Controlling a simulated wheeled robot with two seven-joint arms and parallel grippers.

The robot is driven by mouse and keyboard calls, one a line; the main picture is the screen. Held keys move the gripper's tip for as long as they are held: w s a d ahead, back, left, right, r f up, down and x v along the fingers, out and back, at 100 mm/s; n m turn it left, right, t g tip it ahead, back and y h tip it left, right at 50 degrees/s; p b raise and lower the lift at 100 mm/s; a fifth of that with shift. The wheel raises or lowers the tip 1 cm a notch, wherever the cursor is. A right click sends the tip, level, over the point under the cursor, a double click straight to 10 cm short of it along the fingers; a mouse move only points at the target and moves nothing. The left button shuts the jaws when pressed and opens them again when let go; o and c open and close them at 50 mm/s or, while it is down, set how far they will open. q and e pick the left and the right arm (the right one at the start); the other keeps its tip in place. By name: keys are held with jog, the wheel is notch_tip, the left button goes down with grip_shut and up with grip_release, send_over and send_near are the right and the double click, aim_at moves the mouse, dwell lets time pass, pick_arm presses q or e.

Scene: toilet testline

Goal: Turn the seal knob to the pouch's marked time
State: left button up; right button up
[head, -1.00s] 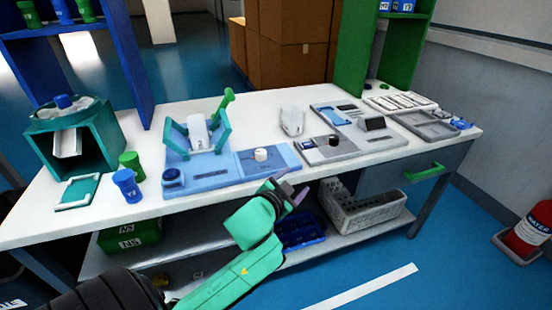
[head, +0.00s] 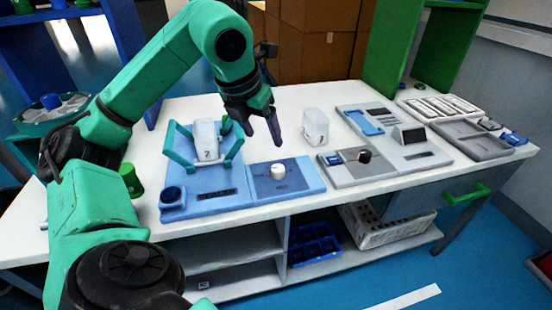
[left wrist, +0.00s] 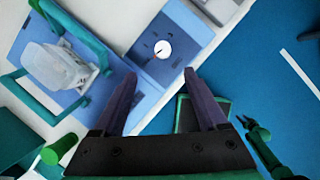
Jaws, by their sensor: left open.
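A white round knob (head: 277,171) sits on a blue panel (head: 300,184) at the bench's front. My left gripper (head: 258,135) is open and empty, fingers pointing down, above and behind the knob in the head view.
A grey unit with a black knob (head: 364,156) lies to the right. Another white pouch-like item (head: 315,125) stands behind the panel. A blue round button (head: 172,195) is on the blue unit's front-left corner. Grey trays (head: 470,139) lie far right.

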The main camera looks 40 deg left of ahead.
pick_arm(q)
jog(key=b, duration=0.2)
send_near(278, 169)
jog(key=b+x, duration=0.1)
jog(key=x, duration=0.7)
jog(key=shift+w+a+f, duration=0.15)
jog(key=shift+w+f, duration=0.05)
jog(key=shift+f, duration=0.15)
grip_shut()
